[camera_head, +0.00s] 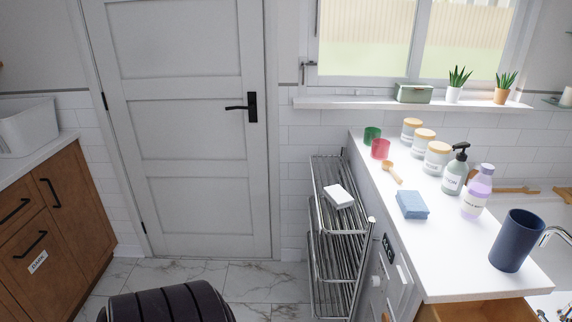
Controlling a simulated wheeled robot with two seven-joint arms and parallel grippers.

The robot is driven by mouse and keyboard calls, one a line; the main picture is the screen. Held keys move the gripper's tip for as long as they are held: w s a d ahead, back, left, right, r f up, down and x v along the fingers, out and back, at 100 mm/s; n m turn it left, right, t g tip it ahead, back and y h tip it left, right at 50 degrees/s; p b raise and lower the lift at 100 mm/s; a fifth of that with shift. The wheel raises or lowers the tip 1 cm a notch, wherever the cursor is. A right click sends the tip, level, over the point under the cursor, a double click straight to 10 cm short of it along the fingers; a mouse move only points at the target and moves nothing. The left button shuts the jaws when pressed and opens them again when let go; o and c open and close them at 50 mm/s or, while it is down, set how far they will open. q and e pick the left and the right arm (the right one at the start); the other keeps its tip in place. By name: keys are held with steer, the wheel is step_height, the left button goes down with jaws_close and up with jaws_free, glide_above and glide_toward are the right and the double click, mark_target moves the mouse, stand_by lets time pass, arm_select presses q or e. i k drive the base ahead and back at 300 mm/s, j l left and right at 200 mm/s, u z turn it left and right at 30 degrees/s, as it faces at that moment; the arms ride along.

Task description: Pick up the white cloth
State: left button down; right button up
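A small white folded thing (338,196), likely the white cloth, lies on top of the metal rack (341,240). A blue folded cloth (412,204) lies on the white counter (455,262) to the right of the rack. Neither of my grippers is in view.
The counter also holds a red cup (380,149), a green cup (372,135), several lidded jars (437,158), a pump bottle (454,172), a purple-and-white bottle (477,191) and a dark blue tumbler (515,240). A wooden cabinet (45,220) stands left. Marble floor (250,282) shows before the closed door (185,130).

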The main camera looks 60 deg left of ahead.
mark_target(337, 195)
steer(key=k+u, duration=0.15)
steer(key=u, duration=1.3)
steer(key=i+j+z, duration=0.2)
steer(key=z, duration=0.3)
steer(key=i+j+z, duration=0.15)
steer(key=j+z, duration=0.3)
steer(key=l, duration=0.1)
